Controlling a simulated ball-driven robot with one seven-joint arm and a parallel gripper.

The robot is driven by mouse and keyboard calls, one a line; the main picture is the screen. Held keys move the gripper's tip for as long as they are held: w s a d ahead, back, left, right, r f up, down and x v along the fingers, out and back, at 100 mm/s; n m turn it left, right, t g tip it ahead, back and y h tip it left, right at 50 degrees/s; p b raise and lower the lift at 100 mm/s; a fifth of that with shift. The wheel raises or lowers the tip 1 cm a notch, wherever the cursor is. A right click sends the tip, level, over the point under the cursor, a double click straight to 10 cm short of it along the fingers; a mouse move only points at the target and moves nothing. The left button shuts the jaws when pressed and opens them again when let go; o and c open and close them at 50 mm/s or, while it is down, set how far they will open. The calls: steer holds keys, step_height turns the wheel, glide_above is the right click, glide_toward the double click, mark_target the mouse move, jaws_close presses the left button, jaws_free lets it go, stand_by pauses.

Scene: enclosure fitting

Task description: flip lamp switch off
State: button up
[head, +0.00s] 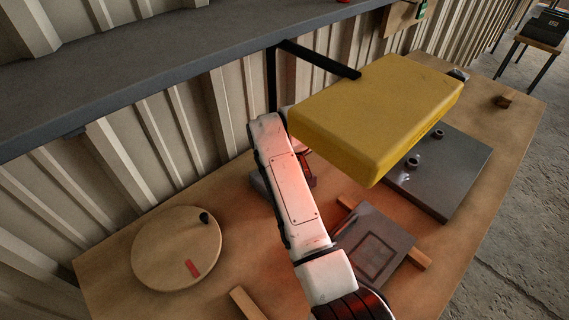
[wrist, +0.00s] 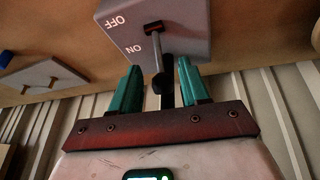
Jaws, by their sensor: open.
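The grey switch box (wrist: 185,30) marked OFF and ON fills the upper middle of the wrist view. Its lever (wrist: 158,55) runs from a red and black mount near OFF to a dark knob below ON. My gripper (wrist: 159,78) is open, with teal fingers on either side of the knob; contact cannot be told. In the head view, the box (head: 262,186) is mostly hidden behind my white arm, as are my fingers. The yellow lamp shade (head: 380,105) hangs from a black arm (head: 318,58) above the table. A reddish glow shows on the table nearby.
A round wooden disc (head: 165,250) lies left on the table (head: 110,275). A grey plate (head: 375,245) on wooden strips and a larger dark plate (head: 455,175) lie right. A grey shelf (head: 150,62) overhangs the back; a corrugated wall stands behind.

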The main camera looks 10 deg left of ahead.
steer(key=shift+x, duration=1.6)
steer(key=shift+w, duration=0.1)
steer(key=shift+r, duration=0.1)
jaws_close()
steer(key=shift+r, duration=0.1)
